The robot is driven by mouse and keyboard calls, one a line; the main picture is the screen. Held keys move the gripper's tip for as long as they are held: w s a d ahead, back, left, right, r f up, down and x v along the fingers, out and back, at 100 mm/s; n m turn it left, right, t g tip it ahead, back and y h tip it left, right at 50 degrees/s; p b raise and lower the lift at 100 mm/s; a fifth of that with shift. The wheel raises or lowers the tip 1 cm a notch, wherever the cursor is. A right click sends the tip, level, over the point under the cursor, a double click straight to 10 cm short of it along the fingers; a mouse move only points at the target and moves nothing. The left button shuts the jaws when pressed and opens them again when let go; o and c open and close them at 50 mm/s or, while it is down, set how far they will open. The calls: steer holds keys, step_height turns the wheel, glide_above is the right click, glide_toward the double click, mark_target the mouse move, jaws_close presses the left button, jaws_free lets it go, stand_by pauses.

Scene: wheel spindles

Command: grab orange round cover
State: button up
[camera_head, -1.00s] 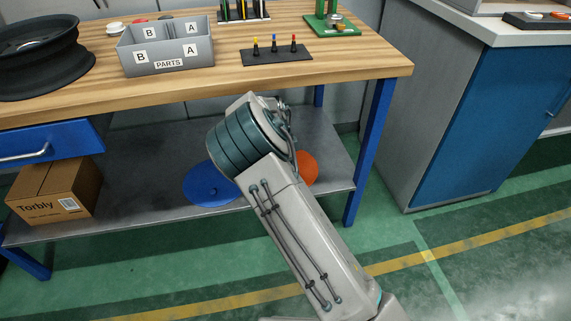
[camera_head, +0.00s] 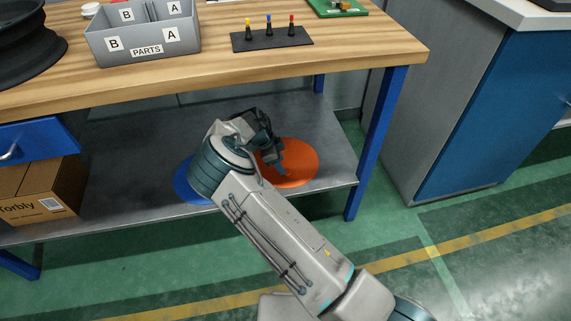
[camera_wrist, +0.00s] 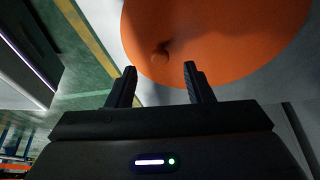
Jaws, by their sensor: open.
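The orange round cover (camera_head: 293,165) lies on the grey lower shelf of the workbench, toward its right end. My gripper (camera_head: 281,170) is over the cover's left part in the head view, with my arm reaching in under the tabletop. In the wrist view the orange cover (camera_wrist: 215,35) fills the upper middle, and a small round knob stands out from it. My gripper (camera_wrist: 160,85) is open and empty there, its two fingertips spread just below the knob in the picture. I cannot tell whether the fingers touch the cover.
A blue round cover (camera_head: 184,185) lies left on the same shelf (camera_head: 130,135), partly hidden by my arm. A cardboard box (camera_head: 42,192) stands farther left. The wooden tabletop (camera_head: 330,60) is above, and a blue table leg (camera_head: 378,145) stands right of the orange cover.

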steer(key=b+x, duration=0.2)
steer(key=x, duration=0.3)
steer(key=shift+d+f+b, duration=0.15)
steer(key=shift+f+b, duration=0.15)
steer(key=shift+w, duration=0.1)
jaws_close()
